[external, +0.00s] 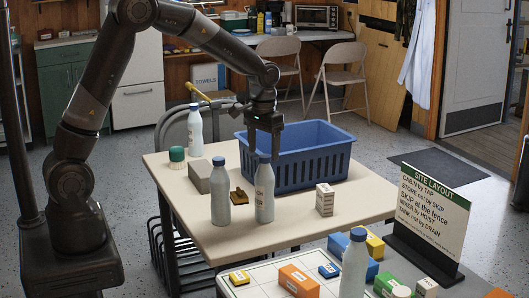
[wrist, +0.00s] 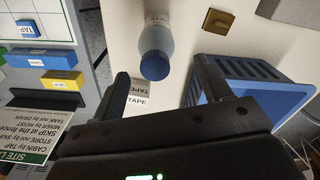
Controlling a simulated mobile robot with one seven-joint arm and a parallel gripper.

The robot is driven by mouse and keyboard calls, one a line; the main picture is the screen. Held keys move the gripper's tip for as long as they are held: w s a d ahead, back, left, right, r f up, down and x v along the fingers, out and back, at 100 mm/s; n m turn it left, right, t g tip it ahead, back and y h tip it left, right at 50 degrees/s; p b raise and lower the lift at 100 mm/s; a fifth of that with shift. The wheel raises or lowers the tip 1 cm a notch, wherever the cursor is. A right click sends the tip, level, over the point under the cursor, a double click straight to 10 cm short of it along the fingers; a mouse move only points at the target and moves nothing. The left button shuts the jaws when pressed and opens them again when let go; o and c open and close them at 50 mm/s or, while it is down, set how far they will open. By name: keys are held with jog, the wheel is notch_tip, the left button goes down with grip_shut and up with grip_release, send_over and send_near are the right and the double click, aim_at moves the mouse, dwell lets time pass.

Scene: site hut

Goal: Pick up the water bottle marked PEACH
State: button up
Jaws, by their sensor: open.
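Several white water bottles with blue caps are in the external view. One bottle (external: 264,195) stands upright on the pale table, below my gripper (external: 263,148). Another bottle (external: 221,195) stands just left of it, a third (external: 195,132) at the table's back left, and one more (external: 355,268) in the front. In the wrist view, my gripper (wrist: 163,85) is open, and a bottle (wrist: 158,38) shows cap-first just beyond and between its fingers. The labels are too small or blurred to read, so I cannot tell which bottle is PEACH.
A blue crate (external: 300,172) stands right behind the bottle below my gripper. A TAPE box (external: 325,200), a grey block (external: 197,176), a brown-gold block (external: 239,196) and a green-topped jar (external: 177,157) share the table. A SITE LAYOUT sign (external: 430,207) stands right.

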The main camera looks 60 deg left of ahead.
aim_at(265, 155)
jog(key=f, duration=0.5)
jog(key=shift+w+d, duration=0.1)
jog(key=shift+d, duration=0.2)
jog(key=shift+c, duration=0.4)
jog(key=shift+r, duration=0.1)
grip_shut()
